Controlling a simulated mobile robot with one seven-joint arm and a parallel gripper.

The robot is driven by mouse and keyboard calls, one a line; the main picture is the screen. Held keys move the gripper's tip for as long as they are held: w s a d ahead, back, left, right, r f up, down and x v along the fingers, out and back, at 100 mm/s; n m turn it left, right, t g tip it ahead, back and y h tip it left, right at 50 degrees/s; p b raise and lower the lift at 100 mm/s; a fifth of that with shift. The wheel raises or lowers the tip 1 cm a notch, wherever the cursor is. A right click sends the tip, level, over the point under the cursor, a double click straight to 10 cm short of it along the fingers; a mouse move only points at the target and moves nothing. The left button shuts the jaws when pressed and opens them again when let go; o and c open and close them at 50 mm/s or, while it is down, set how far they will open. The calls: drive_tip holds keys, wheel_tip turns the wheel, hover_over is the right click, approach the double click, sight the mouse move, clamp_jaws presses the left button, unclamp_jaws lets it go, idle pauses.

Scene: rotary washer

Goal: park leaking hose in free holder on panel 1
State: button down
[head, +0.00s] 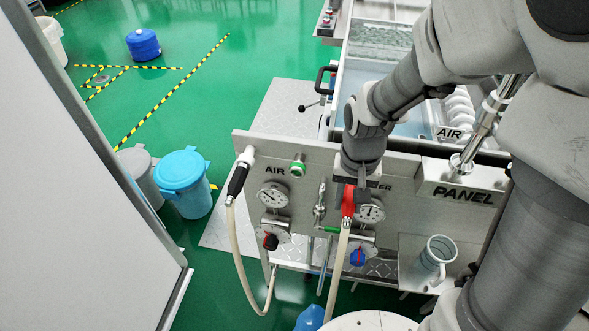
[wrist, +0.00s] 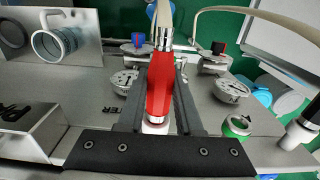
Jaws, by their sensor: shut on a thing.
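My gripper (head: 357,190) is shut on the red hose connector (head: 348,202) in front of the panel (head: 405,180). In the wrist view the red connector (wrist: 160,85) lies between both fingers. Its pale hose (head: 338,268) hangs down from a silver end. The connector's upper end is at a pale ring on the panel; I cannot tell whether it is still joined. A grey round holder (head: 437,252) at the panel's lower right looks empty, and it also shows in the wrist view (wrist: 56,42).
A black connector (head: 238,180) with another pale hose sits on the panel's left beside a green-ringed fitting (head: 298,165). Gauges (head: 272,196) and blue (head: 357,257) and dark red knobs are below. The PANEL sign block (head: 460,183) juts out at right.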

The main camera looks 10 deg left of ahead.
drive_tip(key=c, duration=0.5)
unclamp_jaws()
drive_tip(key=shift+w, duration=0.1)
drive_tip(key=shift+r, duration=0.1)
